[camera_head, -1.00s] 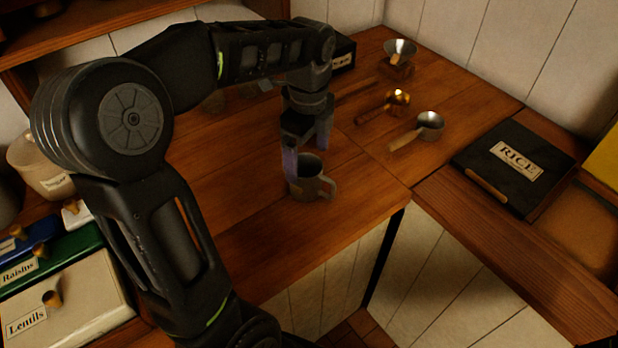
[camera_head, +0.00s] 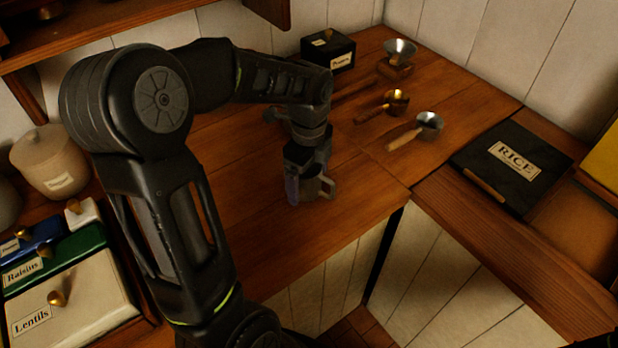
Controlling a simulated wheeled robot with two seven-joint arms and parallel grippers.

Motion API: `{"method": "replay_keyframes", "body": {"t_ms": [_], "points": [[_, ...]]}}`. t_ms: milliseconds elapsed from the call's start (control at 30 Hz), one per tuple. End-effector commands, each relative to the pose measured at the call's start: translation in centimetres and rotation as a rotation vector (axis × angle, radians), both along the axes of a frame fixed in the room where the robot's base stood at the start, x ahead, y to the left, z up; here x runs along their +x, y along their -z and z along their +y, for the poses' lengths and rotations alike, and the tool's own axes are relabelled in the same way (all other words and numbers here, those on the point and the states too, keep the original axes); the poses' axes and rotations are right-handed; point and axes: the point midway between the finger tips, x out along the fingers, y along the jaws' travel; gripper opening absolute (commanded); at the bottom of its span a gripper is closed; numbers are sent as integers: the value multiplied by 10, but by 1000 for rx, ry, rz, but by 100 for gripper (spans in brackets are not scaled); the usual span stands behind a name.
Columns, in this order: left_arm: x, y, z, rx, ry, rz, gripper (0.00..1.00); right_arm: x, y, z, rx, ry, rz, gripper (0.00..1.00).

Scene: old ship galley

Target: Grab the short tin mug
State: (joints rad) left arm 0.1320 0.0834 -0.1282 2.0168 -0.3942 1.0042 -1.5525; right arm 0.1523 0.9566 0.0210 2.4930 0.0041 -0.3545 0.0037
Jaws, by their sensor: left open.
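The short tin mug (camera_head: 312,191) stands upright on the wooden counter near its front edge, with its handle to the right. My left gripper (camera_head: 306,182) reaches down over it from above, fingers open. One finger is at the mug's left side; the other is mostly hidden behind my wrist and the mug. The gripper covers most of the mug, including its rim. I cannot tell whether the fingers touch it. My right gripper is not in view.
Several metal scoops and ladles, one of them a pale-handled ladle (camera_head: 417,130), lie behind and right. A black box (camera_head: 328,50) stands at the back. A RICE lid (camera_head: 513,166) is right. Labelled bins and a lidded crock (camera_head: 49,163) are left.

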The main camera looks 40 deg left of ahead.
Motion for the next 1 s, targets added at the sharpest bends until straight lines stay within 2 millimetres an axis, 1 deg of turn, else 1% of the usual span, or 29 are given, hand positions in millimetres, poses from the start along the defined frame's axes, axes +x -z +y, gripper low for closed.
{"method": "replay_keyframes", "body": {"t_ms": [533,1000], "points": [[0,0,0,0,0,0,91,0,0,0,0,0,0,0],[0,0,0,0,0,1,52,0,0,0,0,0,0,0]]}}
